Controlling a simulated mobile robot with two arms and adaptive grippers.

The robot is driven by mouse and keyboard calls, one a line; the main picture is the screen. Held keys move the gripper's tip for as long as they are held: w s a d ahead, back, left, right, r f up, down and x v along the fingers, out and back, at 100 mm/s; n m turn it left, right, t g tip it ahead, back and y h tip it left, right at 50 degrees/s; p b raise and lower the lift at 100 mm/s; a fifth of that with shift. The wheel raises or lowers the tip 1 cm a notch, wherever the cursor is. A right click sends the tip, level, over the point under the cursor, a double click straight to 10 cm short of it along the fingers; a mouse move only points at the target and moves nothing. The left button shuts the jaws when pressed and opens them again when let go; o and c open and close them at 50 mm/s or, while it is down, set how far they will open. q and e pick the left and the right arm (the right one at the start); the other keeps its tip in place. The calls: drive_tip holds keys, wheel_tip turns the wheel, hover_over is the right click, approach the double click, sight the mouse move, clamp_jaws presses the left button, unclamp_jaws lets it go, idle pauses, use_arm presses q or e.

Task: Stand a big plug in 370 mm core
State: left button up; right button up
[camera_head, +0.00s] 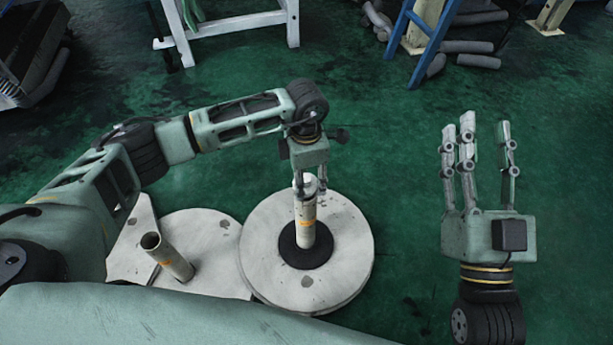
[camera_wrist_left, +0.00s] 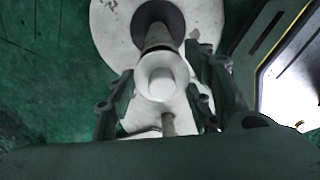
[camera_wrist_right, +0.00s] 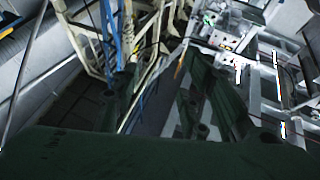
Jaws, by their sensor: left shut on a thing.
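A pale core (camera_head: 305,222) stands upright in the black centre (camera_head: 294,254) of a round white disc (camera_head: 262,246). My left gripper (camera_head: 309,190) points down over the core's top end, shut on a white plug (camera_head: 309,183). In the left wrist view the plug (camera_wrist_left: 160,76) is a round white piece with a raised middle, between the fingers and in line with the core (camera_wrist_left: 157,38). I cannot tell whether the plug's lower part is inside the core. My right gripper (camera_head: 483,130) is open and empty, fingers upward, away at the right.
A second white disc (camera_head: 215,237) with a shorter, tilted, open tube (camera_head: 167,257) lies to the left of the first. A blue trestle (camera_head: 418,45) and white frame (camera_head: 230,27) stand at the back. Green floor is clear between the disc and my right arm.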

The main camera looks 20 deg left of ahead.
use_arm(q)
drive_tip(key=shift+f, duration=0.3)
use_arm(e)
drive_tip(key=shift+s+r+t, duration=0.45)
drive_tip(key=shift+r+t, duration=0.15)
drive_tip(key=shift+r, duration=0.15)
use_arm(q)
drive_tip(key=shift+f+b, duration=0.15)
drive_tip(key=shift+b, duration=0.15)
use_arm(e)
drive_tip(key=shift+s+r+t, duration=0.25)
drive_tip(key=shift+r+t, duration=0.05)
drive_tip(key=shift+r, duration=0.15)
use_arm(q)
drive_tip(key=shift+f, duration=0.15)
use_arm(e)
drive_tip(key=shift+s+r+t+y, duration=0.3)
drive_tip(key=shift+s+r, duration=0.1)
drive_tip(key=shift+r, duration=0.15)
use_arm(q)
drive_tip(key=shift+f+b, duration=0.25)
drive_tip(key=shift+b, duration=0.05)
use_arm(e)
drive_tip(key=shift+s+d+r+t, duration=0.1)
drive_tip(key=shift+s+r+t, duration=0.3)
drive_tip(key=shift+s+r, duration=0.15)
drive_tip(key=shift+s+r+y, duration=0.2)
drive_tip(key=shift+y, duration=0.2)
use_arm(q)
drive_tip(key=shift+f, duration=0.1)
